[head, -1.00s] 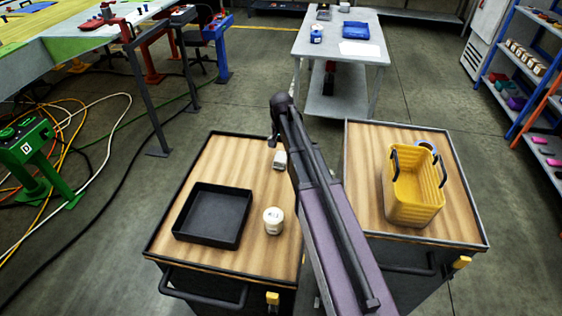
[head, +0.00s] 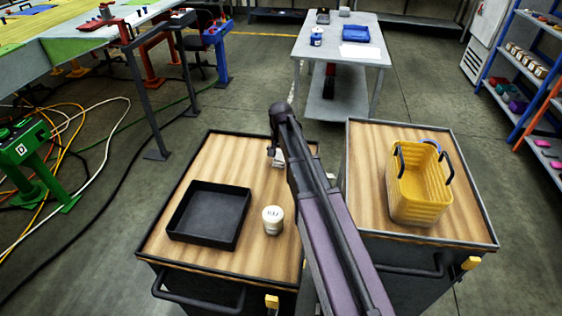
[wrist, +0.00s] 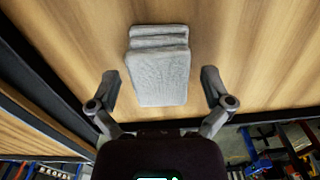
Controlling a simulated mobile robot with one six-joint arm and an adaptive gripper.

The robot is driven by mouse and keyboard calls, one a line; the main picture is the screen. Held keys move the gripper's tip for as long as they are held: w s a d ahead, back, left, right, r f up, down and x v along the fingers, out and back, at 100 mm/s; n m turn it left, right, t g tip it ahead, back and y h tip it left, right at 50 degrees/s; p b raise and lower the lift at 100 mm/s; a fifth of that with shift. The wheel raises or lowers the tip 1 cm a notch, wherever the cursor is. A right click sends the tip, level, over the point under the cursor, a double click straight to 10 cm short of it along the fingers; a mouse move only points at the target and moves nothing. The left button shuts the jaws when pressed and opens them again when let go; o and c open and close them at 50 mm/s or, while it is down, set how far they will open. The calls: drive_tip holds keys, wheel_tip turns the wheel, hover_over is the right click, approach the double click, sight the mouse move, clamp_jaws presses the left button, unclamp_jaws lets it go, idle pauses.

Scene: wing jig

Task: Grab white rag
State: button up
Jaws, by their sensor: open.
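The white rag (wrist: 158,75) is a folded, pale grey-white cloth lying on the wooden cart top in the wrist view. In the head view a small part of the rag (head: 279,158) shows beside my arm near the far edge of the left cart. My gripper (wrist: 160,88) is open in the wrist view, with one finger on each side of the rag's near end. The fingers stand apart from the cloth and hold nothing. In the head view the arm hides part of the rag.
The left cart (head: 165,250) also carries a black tray (head: 210,215) and a white jar (head: 273,220). The right cart (head: 365,190) bears a yellow basket (head: 418,190) with dark handles. A grey table (head: 340,55) stands beyond, with open floor between.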

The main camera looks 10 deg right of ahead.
sight(281, 155)
idle(0.4)
drive_tip(key=c, duration=1.1)
drive_tip(key=shift+r, duration=0.15)
wheel_tip(281, 155, up, 3)
drive_tip(key=p, duration=0.3)
drive_tip(key=shift+r, duration=0.1)
drive_tip(key=s+d, duration=0.1)
drive_tip(key=s, duration=0.4)
drive_tip(key=s+d+r+p, duration=0.1)
drive_tip(key=s, duration=0.4)
drive_tip(key=s+p, duration=0.1)
drive_tip(key=s, duration=0.4)
drive_tip(key=shift+s+d+r, duration=0.3)
drive_tip(key=shift+s+d, duration=0.1)
